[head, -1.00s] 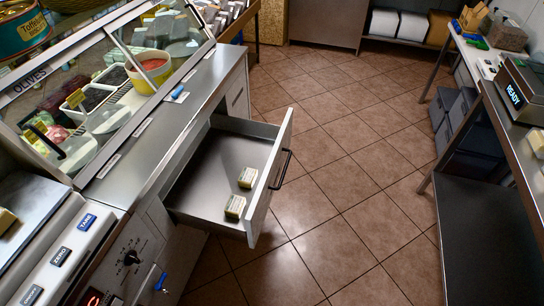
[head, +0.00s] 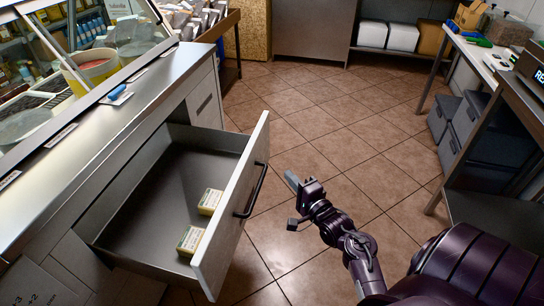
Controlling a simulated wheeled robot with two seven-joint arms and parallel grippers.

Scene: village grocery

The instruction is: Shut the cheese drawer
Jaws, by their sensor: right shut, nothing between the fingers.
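The cheese drawer (head: 150,205) is pulled well out from the steel counter on the left in the head view. Its pale front panel (head: 228,228) has a dark bar handle (head: 253,191). Two small yellow-and-white blocks (head: 209,202) lie inside, near the front panel. My right gripper (head: 292,202) is to the right of the handle, apart from it, over the floor. It is shut and holds nothing. My left gripper is not in view.
The steel counter top (head: 110,110) and glass display case stand left. A closed drawer (head: 204,104) is beyond the open one. Tiled floor (head: 320,130) is clear in the middle. A table with grey bins (head: 464,120) below stands right.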

